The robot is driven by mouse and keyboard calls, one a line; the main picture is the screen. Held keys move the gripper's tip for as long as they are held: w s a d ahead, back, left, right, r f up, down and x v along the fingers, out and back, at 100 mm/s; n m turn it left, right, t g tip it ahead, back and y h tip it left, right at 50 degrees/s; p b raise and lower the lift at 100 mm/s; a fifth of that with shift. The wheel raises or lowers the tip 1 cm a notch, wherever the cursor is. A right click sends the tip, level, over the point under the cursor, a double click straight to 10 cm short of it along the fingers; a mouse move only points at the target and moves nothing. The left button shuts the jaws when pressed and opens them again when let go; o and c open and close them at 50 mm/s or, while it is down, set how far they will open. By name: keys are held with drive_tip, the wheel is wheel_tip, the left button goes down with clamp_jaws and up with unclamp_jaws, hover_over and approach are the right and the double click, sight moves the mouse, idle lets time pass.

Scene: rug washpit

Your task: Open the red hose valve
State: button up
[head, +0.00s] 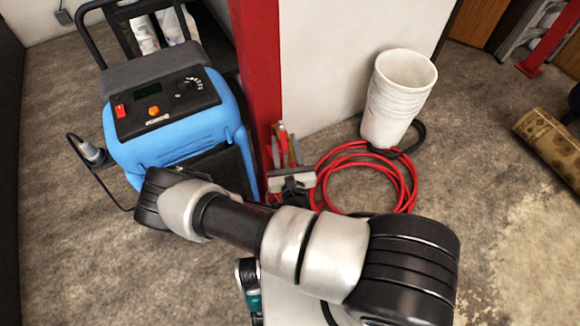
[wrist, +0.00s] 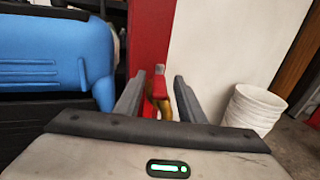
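The hose valve is on the red post, with a red handle (wrist: 159,85) above a brass body (wrist: 161,107) in the wrist view. In the head view a small red part (head: 281,130) shows just beyond my gripper (head: 285,152). My gripper (wrist: 159,90) is open, its two dark fingers apart. In the wrist view the handle appears between the fingers, with a visible gap on each side. I cannot tell how far the fingertips reach along the handle. The lower part of the valve is hidden behind my gripper's body.
A blue machine (head: 180,130) stands close left of the red post (head: 257,80). A coiled red hose (head: 405,185) and stacked white buckets (head: 398,95) are on the floor to the right. A rolled rug (head: 550,145) lies at far right. A white wall (wrist: 225,50) adjoins the post.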

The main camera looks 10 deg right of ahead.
drive_tip(key=s+p, duration=0.1)
drive_tip(key=s, duration=1.5)
drive_tip(key=shift+d, duration=0.4)
drive_tip(key=shift+s, duration=0.1)
